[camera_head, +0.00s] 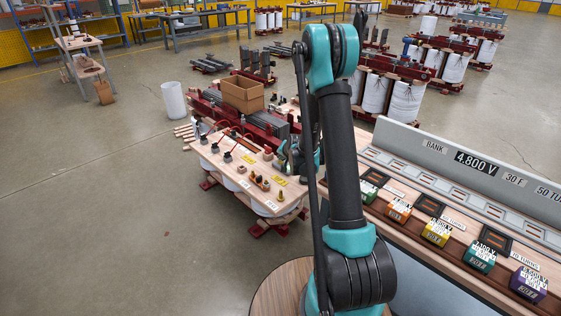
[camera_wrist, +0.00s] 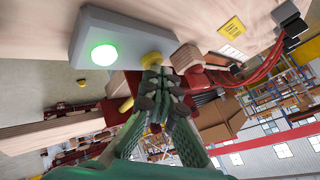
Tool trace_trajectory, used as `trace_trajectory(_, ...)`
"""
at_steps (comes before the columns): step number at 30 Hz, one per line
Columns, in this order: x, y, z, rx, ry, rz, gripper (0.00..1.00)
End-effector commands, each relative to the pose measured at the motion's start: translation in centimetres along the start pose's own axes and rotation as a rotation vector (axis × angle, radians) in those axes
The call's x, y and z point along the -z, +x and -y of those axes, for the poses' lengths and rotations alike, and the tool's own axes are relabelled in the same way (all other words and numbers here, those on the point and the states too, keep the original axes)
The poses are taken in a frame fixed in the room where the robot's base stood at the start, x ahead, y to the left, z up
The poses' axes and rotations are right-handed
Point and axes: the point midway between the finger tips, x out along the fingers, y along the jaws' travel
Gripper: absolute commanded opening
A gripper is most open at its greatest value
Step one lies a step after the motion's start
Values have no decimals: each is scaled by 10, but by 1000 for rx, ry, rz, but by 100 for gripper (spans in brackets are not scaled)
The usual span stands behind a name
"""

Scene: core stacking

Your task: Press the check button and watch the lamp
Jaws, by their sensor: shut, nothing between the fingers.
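A grey box (camera_wrist: 125,38) fills the upper left of the wrist view, and a round lamp (camera_wrist: 103,54) on it glows bright green. A yellow round knob, seemingly the check button (camera_wrist: 152,59), sits at the box's edge just beyond my fingertips. My gripper (camera_wrist: 155,82) is shut and empty, its fingertips close to the yellow knob; I cannot tell whether they touch it. In the head view my gripper's end is over the right side of a wooden test bench (camera_head: 232,178), largely hidden by my arm. The lamp cannot be made out there.
Black terminals with red leads (camera_head: 227,156) stand on the bench, with a cardboard box (camera_head: 242,93) behind. A long rack at right carries coloured labelled blocks, including a purple one (camera_head: 528,284), below a "4,800 V" sign (camera_head: 476,161).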

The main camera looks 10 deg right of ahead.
Motion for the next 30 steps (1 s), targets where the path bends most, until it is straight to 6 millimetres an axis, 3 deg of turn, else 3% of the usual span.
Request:
trace_trajectory(23, 10, -14, 10, 0, 0, 0, 0)
trace_trajectory(30, 19, -27, 20, 0, 0, 0, 0)
